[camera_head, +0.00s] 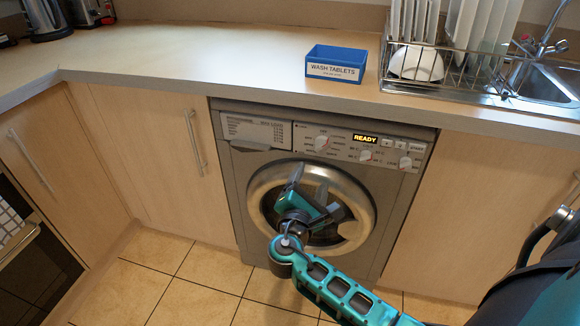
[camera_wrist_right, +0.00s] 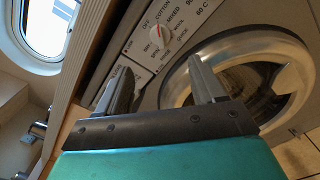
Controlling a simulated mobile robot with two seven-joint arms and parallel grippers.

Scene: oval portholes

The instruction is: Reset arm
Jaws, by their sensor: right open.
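My right gripper (camera_head: 296,178) is in front of the washing machine door (camera_head: 262,180) in the head view, with its arm coming up from the lower right. In the right wrist view, its two fingers (camera_wrist_right: 160,85) stand apart with nothing between them. The washing machine (camera_head: 232,160) is grey and its display (camera_head: 365,139) reads READY. The round door looks closed, with its metal ring and dark glass also showing in the right wrist view (camera_wrist_right: 290,45). My left gripper does not show.
A blue wash tablets box (camera_head: 335,72) stands on the counter (camera_head: 200,60) above the machine. A dish rack (camera_head: 440,75) with plates and a sink (camera_head: 545,85) are at the right. Cabinets flank the machine. The tiled floor (camera_head: 190,290) at the lower left is clear.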

